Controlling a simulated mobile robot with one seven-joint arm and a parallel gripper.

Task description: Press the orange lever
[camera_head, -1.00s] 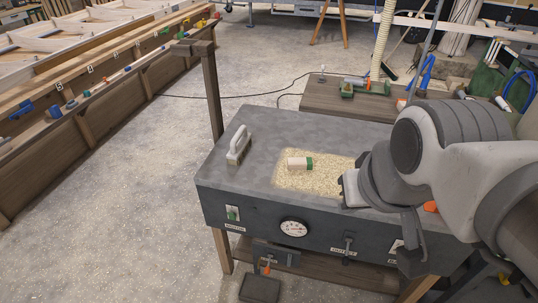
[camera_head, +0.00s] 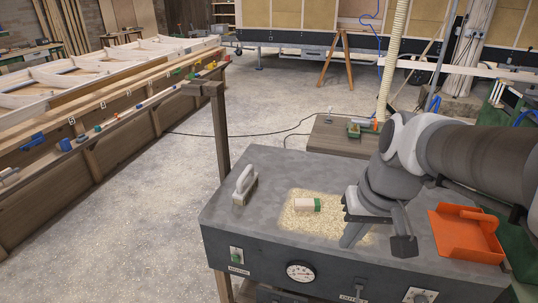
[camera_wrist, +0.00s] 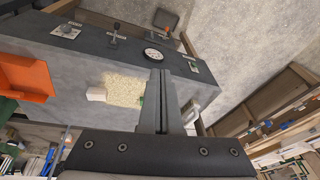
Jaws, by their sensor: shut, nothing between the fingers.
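A dark bracket (camera_head: 268,295) shows at that lower edge. My gripper (camera_head: 347,243) is over the grey bench top (camera_head: 225,214), right of the sawdust, fingers pointing down. In the wrist view my gripper (camera_wrist: 163,73) has its fingers together, with nothing between them.
The front panel carries a round gauge (camera_head: 300,271), a green switch (camera_head: 236,257) and a dark lever (camera_head: 359,291). On the bench are a brush (camera_head: 245,184), a pale block with a green end (camera_head: 307,205) and an orange dustpan (camera_head: 467,235). Floor at left is clear.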

